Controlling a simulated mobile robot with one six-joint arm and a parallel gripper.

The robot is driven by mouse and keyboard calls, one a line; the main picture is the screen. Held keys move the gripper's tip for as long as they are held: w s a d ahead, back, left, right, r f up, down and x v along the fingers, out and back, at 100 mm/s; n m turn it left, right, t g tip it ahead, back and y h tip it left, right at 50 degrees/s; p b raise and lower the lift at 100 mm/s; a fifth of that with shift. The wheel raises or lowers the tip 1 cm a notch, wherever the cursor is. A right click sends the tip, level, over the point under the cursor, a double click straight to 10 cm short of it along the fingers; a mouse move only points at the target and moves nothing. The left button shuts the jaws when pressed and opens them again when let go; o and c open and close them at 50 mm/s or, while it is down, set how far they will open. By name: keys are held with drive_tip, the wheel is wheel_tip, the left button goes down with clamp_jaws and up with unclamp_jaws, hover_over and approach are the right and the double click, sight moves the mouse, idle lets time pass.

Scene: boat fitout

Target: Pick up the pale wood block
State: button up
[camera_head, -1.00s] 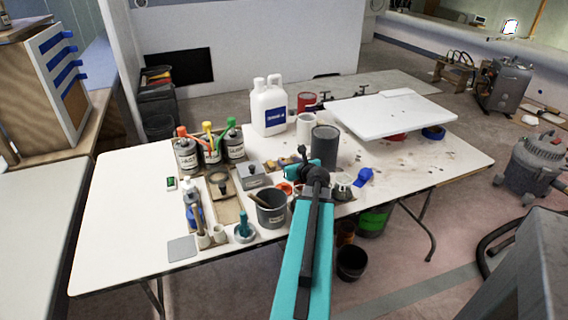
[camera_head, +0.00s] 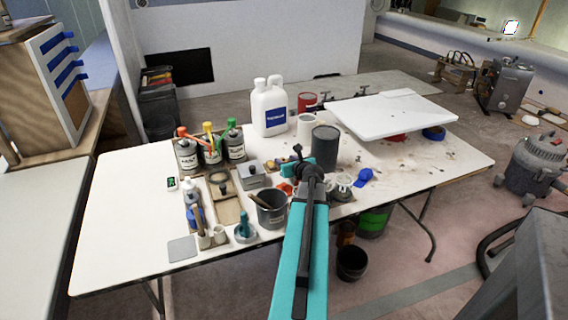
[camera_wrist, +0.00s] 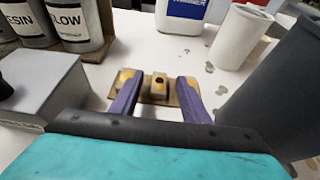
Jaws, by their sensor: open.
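A small pale wood block (camera_wrist: 159,84) with a dark yellowish spot stands on a tan board (camera_wrist: 150,100) in the wrist view. My gripper (camera_wrist: 158,94) is open, with one purple finger on each side of the block and gaps between; it holds nothing. Yellow-marked shapes show at the far ends of both fingers; I cannot tell whether they are other blocks or fingertip marks. In the head view my teal and black arm covers much of this spot, and the pale block is not clear there.
A dark grey cylinder (camera_wrist: 285,85) stands close on the right, with a white cup (camera_wrist: 238,38) behind it. A grey box (camera_wrist: 40,85) is close on the left. Labelled cans (camera_head: 210,150) and a white jug (camera_head: 269,108) stand farther back.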

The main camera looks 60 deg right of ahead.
sight(282, 158)
drive_tip(key=shift+x, duration=1.6)
drive_tip(key=shift+c, duration=0.3)
clamp_jaws()
